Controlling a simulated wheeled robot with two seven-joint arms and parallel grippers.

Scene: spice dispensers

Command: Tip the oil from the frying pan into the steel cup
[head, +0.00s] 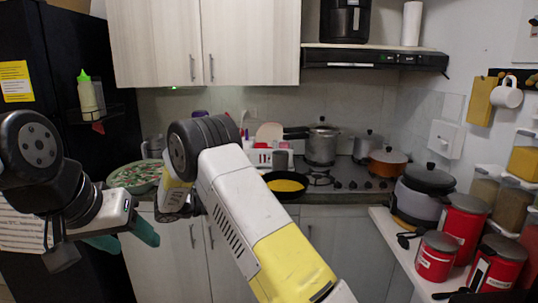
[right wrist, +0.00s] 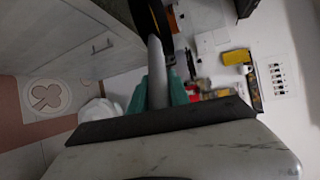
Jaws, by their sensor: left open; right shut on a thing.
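The frying pan (head: 287,184) is dark with a flat yellow layer of oil in it. In the head view it shows just right of my right forearm, near the counter's front edge, looking about level. My right gripper is hidden behind its own arm there. In the right wrist view, its teal fingers (right wrist: 160,92) are shut on a grey handle (right wrist: 155,65), with a dark curved edge of the pan beyond. My left gripper (head: 125,238) is open and empty, at the left in front of the cabinets.
A steel pot (head: 321,147) and an orange-brown pot (head: 387,162) stand on the stove. A green-patterned bowl (head: 133,176) sits on the counter at left. Red canisters (head: 464,222) and a dark-lidded cooker (head: 421,195) crowd the right-hand counter. A range hood (head: 375,59) hangs above.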

